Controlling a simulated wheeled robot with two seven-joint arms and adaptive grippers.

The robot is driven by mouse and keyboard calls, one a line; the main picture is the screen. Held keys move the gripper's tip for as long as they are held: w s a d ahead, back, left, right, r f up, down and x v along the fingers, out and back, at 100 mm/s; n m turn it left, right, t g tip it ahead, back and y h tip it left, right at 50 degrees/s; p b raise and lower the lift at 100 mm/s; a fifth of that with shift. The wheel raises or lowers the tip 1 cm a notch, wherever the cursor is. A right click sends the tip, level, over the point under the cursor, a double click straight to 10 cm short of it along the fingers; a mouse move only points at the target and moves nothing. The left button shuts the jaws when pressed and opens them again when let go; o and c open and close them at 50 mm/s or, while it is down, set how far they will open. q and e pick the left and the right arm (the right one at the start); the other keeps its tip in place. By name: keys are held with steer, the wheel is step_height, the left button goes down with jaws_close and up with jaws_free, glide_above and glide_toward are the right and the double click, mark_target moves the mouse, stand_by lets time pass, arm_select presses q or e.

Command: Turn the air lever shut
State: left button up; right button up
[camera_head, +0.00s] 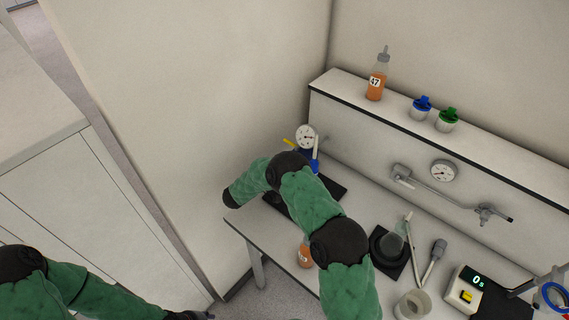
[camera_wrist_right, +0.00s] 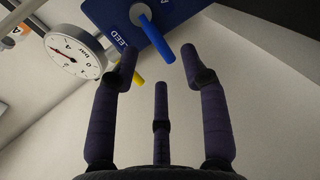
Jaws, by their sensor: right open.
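A blue box (camera_wrist_right: 165,12) with a round gauge (camera_wrist_right: 73,50) fills the top of the right wrist view. A blue lever handle (camera_wrist_right: 189,62) and a yellow handle (camera_wrist_right: 138,75) show there; I cannot tell which is the air lever. In the head view the gauge (camera_head: 306,136) stands at the back left of the bench, with the yellow handle (camera_head: 289,142) beside it. My right gripper (camera_wrist_right: 160,65) is open and empty, its three fingers spread below the box. In the head view its fingers are hidden by my arm. My left gripper (camera_head: 190,315) is mostly cut off at the bottom edge.
A shelf (camera_head: 472,157) along the wall holds an orange bottle (camera_head: 376,85), a blue-capped jar (camera_head: 421,109) and a green-capped jar (camera_head: 448,120). A pipe with a tap (camera_head: 486,213) runs below it. A scale-like display (camera_head: 467,289) and a beaker (camera_head: 413,305) stand at the front right.

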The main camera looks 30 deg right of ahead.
steer(key=v, duration=0.8)
